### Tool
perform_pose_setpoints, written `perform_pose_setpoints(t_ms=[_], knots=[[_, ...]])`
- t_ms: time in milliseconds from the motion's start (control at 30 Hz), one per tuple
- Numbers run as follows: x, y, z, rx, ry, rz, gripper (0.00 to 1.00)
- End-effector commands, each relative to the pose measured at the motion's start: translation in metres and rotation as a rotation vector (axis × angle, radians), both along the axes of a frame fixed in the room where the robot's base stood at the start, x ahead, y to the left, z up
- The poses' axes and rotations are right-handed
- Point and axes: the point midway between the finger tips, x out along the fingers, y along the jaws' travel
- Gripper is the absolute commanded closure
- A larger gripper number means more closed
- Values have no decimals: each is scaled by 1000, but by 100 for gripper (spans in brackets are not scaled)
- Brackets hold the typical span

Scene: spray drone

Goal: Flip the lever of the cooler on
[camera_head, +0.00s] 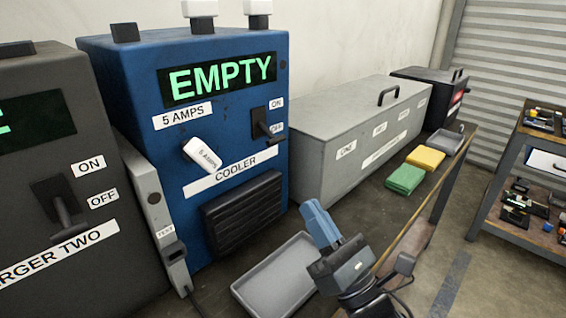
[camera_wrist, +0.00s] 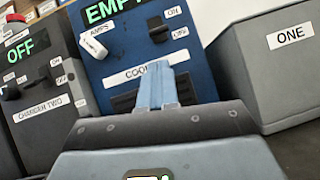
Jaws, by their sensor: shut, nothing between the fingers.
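The blue cooler (camera_head: 140,100) stands on the bench with a green "EMPTY" display. Its black lever (camera_head: 268,130) sits on the front's right side, beside the ON and OFF labels, and points down toward OFF. The lever also shows in the wrist view (camera_wrist: 158,30), above my fingers. My gripper (camera_head: 314,205) is shut and empty, in front of and to the right of the cooler, lower than the lever and apart from it. In the wrist view the two blue fingers (camera_wrist: 157,68) lie together, covering part of the COOLER label and vent.
A white piece (camera_head: 202,153) marked "5 AMPS" projects from the cooler's front. Charger two (camera_head: 35,150) stands left. A long grey box (camera_head: 335,150) stands right of the cooler. A grey tray (camera_head: 262,285) lies below my gripper.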

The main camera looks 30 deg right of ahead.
Motion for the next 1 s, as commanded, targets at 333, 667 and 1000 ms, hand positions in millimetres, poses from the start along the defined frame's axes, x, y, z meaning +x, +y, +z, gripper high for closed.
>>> perform_pose_setpoints(t_ms=[333, 667, 1000], knots=[[3, 0, 2, -20, -10, -12, 100], [25, 5, 22, -19, -12, -9, 100], [69, 12, 54, -18, -11, -10, 100]])
